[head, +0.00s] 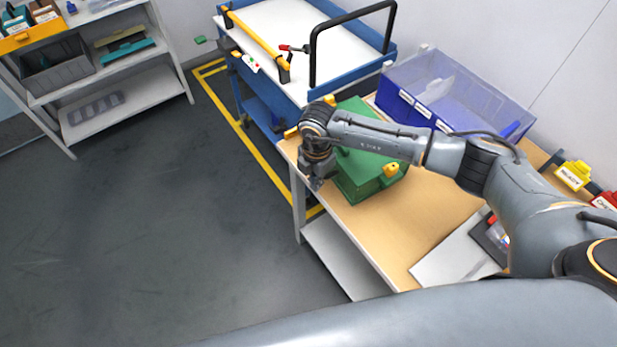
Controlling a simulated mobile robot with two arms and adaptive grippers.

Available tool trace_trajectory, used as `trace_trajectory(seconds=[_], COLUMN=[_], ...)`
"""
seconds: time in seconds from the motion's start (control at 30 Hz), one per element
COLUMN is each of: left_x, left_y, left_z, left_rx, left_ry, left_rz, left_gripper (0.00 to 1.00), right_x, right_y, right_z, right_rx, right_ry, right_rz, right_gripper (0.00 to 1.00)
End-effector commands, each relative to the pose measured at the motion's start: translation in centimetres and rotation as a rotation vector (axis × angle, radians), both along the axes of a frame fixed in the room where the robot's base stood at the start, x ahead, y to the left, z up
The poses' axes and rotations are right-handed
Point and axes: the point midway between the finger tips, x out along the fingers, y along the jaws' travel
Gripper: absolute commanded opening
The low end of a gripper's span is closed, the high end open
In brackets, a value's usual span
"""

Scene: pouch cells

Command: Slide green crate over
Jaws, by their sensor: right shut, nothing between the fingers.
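The green crate (361,176) sits on the wooden-topped table (415,228), near its far left end. It looks closed on top and has a yellow part on its near right corner. My right arm reaches across the crate from the right and hides part of its top. My right gripper (316,184) is shut and empty, pointing down at the crate's left side by the table's left edge. I cannot tell whether it touches the crate. My left gripper is not in view.
A blue bin (393,92) stands behind the crate against the wall. A blue cart (262,97) with a black handle stands beyond the table. A light grey panel (447,262) lies at the near right. Bare tabletop lies in front of the crate.

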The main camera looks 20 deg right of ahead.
Motion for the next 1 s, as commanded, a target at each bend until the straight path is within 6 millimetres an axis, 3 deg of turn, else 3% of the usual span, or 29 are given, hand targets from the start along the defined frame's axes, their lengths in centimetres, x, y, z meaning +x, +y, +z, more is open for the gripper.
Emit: trace_trajectory(seconds=[0.43,0.73,1.0], left_x=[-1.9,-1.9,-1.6], left_y=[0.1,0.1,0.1], left_z=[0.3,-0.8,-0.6], left_rx=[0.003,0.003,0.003], left_ry=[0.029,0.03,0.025], left_rz=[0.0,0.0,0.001], left_gripper=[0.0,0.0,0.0], right_x=[0.5,1.6,1.6], right_y=[-0.9,-3.0,-3.0], right_z=[0.0,-0.2,0.0], right_rx=[0.002,0.0,0.001], right_ry=[0.001,0.0,0.0], right_rz=[0.001,-0.003,-0.001], right_gripper=[0.0,0.0,0.0])
